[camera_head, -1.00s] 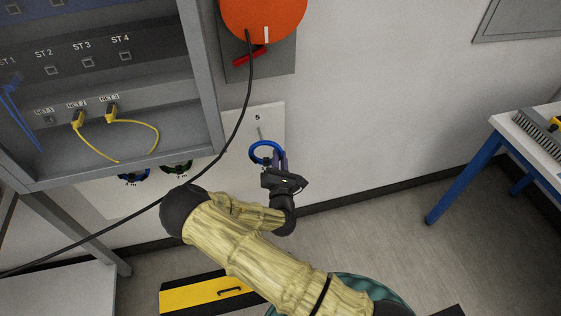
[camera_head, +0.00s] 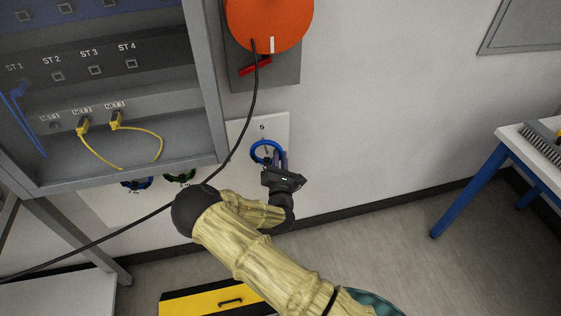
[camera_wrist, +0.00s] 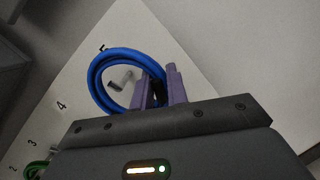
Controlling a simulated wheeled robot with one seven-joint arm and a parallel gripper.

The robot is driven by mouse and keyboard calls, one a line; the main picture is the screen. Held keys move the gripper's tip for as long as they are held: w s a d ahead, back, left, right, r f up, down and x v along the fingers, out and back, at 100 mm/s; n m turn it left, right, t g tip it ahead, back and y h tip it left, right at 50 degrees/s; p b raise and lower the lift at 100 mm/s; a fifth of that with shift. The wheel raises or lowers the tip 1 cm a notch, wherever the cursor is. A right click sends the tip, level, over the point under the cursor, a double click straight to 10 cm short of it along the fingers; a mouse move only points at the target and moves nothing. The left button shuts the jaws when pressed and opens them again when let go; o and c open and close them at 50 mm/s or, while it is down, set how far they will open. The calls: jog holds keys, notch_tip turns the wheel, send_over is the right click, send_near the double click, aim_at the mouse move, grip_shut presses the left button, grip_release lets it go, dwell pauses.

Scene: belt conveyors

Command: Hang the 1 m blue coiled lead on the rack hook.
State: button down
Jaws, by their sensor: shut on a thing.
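The blue coiled lead (camera_head: 256,148) is a ring of several turns in front of the white rack board (camera_head: 279,126), just below the number 5. My gripper (camera_head: 281,162) is shut on the lower right side of the ring. The wrist view shows the blue coil (camera_wrist: 97,70) at the purple fingers (camera_wrist: 161,88). A grey bent hook (camera_wrist: 121,80) appears inside the ring's opening there. I cannot tell whether the ring is around the hook or still in front of it.
The grey rack cabinet (camera_head: 211,100) stands at upper left. A black cable (camera_head: 247,115) droops from the orange reel (camera_head: 268,20).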

jog(key=shift+w+a+f+b, duration=0.2)
jog(key=shift+w+f+b, duration=0.35)
jog(key=shift+f+b, duration=0.25)
jog(key=c, duration=1.3)
grip_release()
jog(key=shift+s, duration=0.15)
jog(key=s+f+b, duration=0.1)
jog(key=s+f, duration=0.1)
jog(key=s, duration=1.5)
jog(key=shift+d+f, duration=0.35)
jog(key=shift+d, duration=0.1)
jog(key=shift+w, duration=0.1)
